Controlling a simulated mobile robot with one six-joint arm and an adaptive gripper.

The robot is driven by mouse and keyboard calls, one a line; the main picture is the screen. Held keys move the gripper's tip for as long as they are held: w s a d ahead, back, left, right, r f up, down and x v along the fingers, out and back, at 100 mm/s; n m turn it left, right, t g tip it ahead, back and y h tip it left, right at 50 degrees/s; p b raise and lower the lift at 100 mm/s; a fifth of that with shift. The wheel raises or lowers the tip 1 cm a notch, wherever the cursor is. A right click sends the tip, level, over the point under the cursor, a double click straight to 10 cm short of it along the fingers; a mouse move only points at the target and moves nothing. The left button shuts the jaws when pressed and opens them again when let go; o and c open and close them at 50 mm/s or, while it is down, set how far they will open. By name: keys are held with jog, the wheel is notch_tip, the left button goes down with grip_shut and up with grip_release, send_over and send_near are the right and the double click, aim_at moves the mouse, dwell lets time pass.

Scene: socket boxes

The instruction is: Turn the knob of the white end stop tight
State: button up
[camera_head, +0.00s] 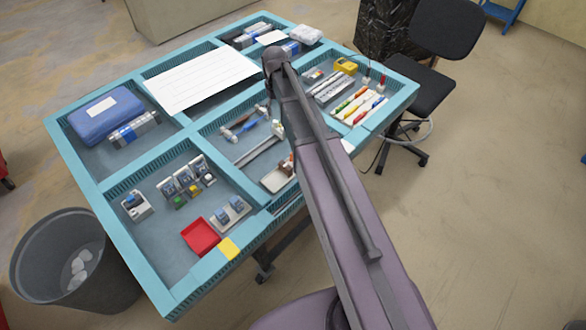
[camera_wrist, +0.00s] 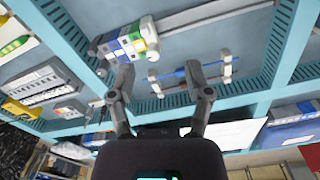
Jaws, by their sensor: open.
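In the wrist view, a block assembly (camera_wrist: 130,42) with white, green, blue and yellow parts sits at one end of a long grey rail (camera_wrist: 210,12). Its white end piece (camera_wrist: 149,30), which looks like the end stop, is on the rail side. A small round knob-like part (camera_wrist: 152,56) shows at its lower edge, too small to read for tightness. My gripper (camera_wrist: 160,82) is open and empty, with its fingers apart from the assembly and below it in the picture. In the head view the rail (camera_head: 258,151) lies in a middle compartment; my arm hides my gripper.
A blue bar (camera_wrist: 190,73) between pale supports lies near my fingers. Teal dividers (camera_wrist: 285,45) bound the compartments. In the head view, a red tray (camera_head: 200,237), a blue case (camera_head: 105,112), a white sheet (camera_head: 200,77) and colored tools (camera_head: 358,105) occupy other compartments.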

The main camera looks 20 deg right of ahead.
jog(key=s+f+b, duration=0.3)
jog(key=s, duration=0.3)
jog(key=s+f+m+b, duration=0.1)
jog(key=s+f+b, duration=0.1)
jog(key=s, duration=0.4)
jog(key=s+f+m+b, duration=0.1)
jog(key=s+f+b, duration=0.2)
jog(key=s, duration=0.3)
jog(key=shift+s+d+f+b, duration=0.2)
jog(key=shift+s+f+b, duration=0.1)
jog(key=shift+f, duration=0.25)
jog(key=shift+m, duration=0.3)
jog(key=shift+s, duration=1.2)
jog(key=shift+w, duration=0.1)
